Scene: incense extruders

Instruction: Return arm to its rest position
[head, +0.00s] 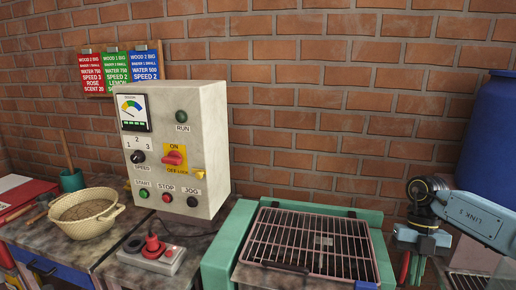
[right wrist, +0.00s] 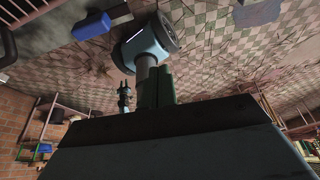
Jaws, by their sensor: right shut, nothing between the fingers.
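My right arm comes in from the right edge in the head view. Its right gripper (head: 412,268) hangs downward, shut and empty, right of the green-framed machine with the wire grate (head: 315,240). It is apart from the control box (head: 178,150), which stands further left. In the right wrist view a large dark surface fills the lower middle, and I cannot tell what it is. A checkered floor (right wrist: 215,75) shows beyond it. My left gripper is in neither view.
A blue barrel (head: 490,140) stands behind my right arm against the brick wall. A wicker bowl of powder (head: 88,228) and a red-switched socket box (head: 153,255) are on the left tables. Three colored cards (head: 117,68) hang on the wall.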

